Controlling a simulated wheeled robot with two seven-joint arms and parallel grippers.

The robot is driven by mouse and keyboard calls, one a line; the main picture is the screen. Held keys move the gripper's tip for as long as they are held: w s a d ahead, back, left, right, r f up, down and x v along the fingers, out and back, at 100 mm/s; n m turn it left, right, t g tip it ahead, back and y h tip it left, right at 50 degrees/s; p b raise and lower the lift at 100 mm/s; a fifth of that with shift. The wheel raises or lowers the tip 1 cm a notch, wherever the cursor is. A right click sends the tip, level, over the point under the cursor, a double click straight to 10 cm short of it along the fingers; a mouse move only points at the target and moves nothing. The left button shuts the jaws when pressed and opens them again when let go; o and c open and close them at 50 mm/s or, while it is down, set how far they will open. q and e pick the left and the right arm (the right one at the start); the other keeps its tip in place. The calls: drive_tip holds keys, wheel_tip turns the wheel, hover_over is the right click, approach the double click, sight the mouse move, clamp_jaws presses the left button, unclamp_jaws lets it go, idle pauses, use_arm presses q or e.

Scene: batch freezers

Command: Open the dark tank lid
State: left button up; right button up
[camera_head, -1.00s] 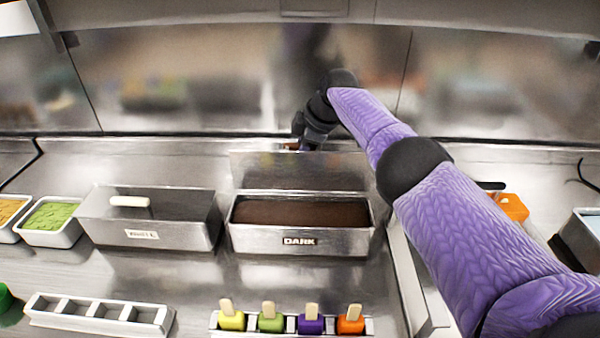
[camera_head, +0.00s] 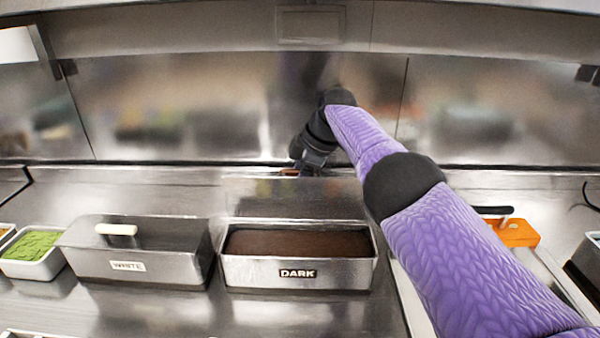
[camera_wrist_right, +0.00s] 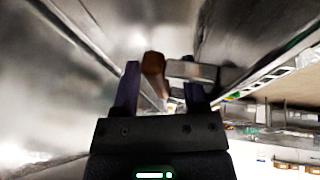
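The dark tank (camera_head: 338,274) is a steel box with a DARK label, and dark brown contents show in its open top. Its lid (camera_head: 250,196) stands raised behind the tank, leaning up along its rear edge. My right gripper (camera_head: 298,168) is at the back, by the upper edge of the lid, pointing down; its fingertips are hard to make out there. In the right wrist view the two fingers (camera_wrist_right: 162,92) are apart, with a brown piece, apparently the lid handle (camera_wrist_right: 153,64), just beyond and between the tips. Contact is unclear. My left gripper is out of view.
The white tank (camera_head: 165,266) with its shut lid and pale handle stands left of the dark tank. A green-filled tray (camera_head: 30,262) is further left. An orange item (camera_head: 516,234) lies to the right, behind my arm. The steel back wall rises close behind the gripper.

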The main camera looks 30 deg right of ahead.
drive_tip(key=shift+r, duration=0.25)
drive_tip(key=shift+p+v, duration=1.05)
drive_tip(key=shift+p, duration=0.15)
drive_tip(key=p+v, duration=0.1)
drive_tip(key=v, duration=0.5)
drive_tip(key=shift+s, duration=0.1)
drive_tip(key=shift+s+d+r, duration=0.2)
drive_tip(key=shift+s+r, duration=0.1)
drive_tip(key=shift+r, duration=0.3)
